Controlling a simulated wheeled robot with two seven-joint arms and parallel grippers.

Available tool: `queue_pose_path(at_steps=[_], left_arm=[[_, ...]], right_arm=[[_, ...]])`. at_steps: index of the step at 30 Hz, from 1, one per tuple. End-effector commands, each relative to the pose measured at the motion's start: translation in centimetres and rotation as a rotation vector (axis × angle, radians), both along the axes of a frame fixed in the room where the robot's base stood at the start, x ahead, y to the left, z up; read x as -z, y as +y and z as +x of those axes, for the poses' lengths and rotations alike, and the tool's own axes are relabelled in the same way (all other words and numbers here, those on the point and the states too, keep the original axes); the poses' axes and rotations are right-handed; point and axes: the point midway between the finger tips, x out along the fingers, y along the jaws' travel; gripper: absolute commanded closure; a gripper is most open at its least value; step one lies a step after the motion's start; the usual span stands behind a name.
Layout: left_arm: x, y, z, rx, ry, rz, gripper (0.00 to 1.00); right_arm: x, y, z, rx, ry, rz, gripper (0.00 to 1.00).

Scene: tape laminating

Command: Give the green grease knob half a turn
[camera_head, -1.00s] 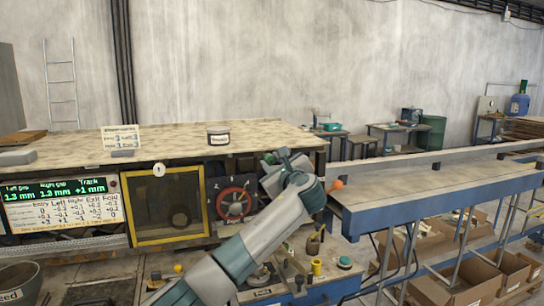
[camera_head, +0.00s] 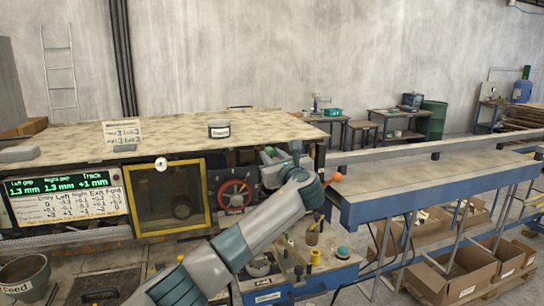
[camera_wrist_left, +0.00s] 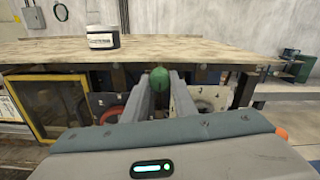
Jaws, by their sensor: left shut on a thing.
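The green grease knob (camera_wrist_left: 159,78) shows in the left wrist view between the two fingers of my left gripper (camera_wrist_left: 160,88), just under the front edge of the wooden top. The gripper is shut on it. In the head view my left gripper (camera_head: 272,158) reaches in under the right end of the wooden top, and the knob is mostly hidden by the fingers and wrist there. My right gripper is in neither view.
A red handwheel (camera_head: 235,194) is just left of my gripper, beside a yellow-framed window (camera_head: 168,232). A jar (camera_head: 219,129) stands on the wooden top (camera_head: 75,133).

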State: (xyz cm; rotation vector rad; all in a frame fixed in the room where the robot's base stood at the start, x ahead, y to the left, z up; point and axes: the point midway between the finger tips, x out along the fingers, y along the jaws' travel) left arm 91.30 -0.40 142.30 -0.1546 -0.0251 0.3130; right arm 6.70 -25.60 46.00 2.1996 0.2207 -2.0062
Motion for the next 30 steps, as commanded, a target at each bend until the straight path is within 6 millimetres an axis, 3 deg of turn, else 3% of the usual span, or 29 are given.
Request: queue_pose_path(at_steps=[2,3,5,20,30], left_arm=[[0.5,0.0,0.0,0.0,0.006,-0.001,0.98],[0.4,0.0,0.0,0.0,0.006,-0.001,0.66],[0.4,0.0,0.0,0.0,0.005,-0.001,0.57],[0.3,-0.2,-0.6,-0.001,0.001,-0.001,0.57],[0.6,-1.6,-4.4,0.003,0.0,-0.003,0.57]], right_arm=[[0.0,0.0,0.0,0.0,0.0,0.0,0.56],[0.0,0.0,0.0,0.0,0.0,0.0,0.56],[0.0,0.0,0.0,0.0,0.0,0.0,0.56],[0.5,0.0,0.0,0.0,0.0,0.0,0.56],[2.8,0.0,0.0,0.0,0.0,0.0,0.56]])
